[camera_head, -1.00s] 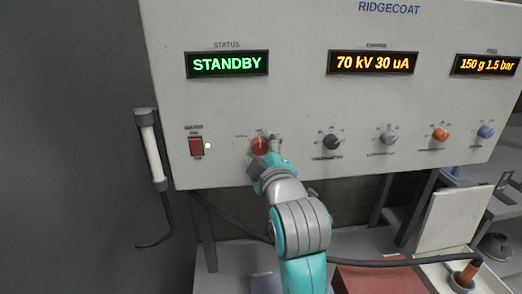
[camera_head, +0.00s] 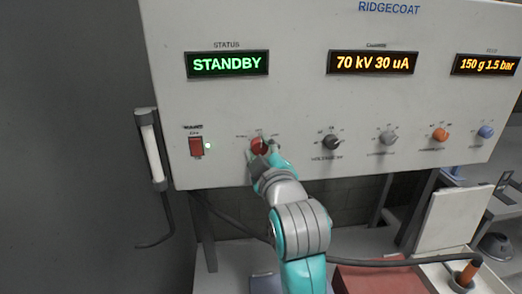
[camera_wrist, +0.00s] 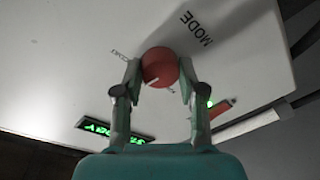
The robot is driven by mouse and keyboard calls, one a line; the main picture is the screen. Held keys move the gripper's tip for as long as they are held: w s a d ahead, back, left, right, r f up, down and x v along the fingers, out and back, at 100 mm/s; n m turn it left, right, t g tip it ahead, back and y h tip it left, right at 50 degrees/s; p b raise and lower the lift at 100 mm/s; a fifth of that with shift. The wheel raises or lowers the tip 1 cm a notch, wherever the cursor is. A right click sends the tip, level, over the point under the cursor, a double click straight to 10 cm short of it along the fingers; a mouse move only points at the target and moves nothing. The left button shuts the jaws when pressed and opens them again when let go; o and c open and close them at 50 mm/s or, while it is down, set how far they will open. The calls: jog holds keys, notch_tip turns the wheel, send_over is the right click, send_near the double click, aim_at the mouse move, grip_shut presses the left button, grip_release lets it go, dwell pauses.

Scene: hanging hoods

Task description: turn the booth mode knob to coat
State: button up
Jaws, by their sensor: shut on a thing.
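The red booth mode knob (camera_head: 258,145) sits low on the left part of the pale panel. It also shows in the wrist view (camera_wrist: 161,63), with a white pointer line on its face and the word MODE beside it. Small position labels surround the knob; one, partly legible, lies to its left in the wrist view. I cannot read for certain which label the pointer meets. My gripper (camera_wrist: 160,69) is shut on the knob, one finger on each side. In the head view my gripper (camera_head: 268,150) covers the knob's lower right side.
A red rocker switch (camera_head: 196,146) with a lit green lamp is left of the knob. A dark knob (camera_head: 332,142) and several others stand to the right. A green STANDBY display (camera_head: 227,64) is above.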

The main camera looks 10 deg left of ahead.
jog(key=m, duration=0.5)
jog(key=shift+m+t, duration=0.3)
jog(key=shift+t, duration=0.1)
jog(key=shift+m+h, duration=0.3)
jog(key=shift+m, duration=2.2)
jog(key=o, duration=1.1)
jog(key=shift+o, duration=0.2)
jog(key=v, duration=1.2)
jog(key=shift+f, duration=0.25)
jog(key=shift+f, duration=0.1)
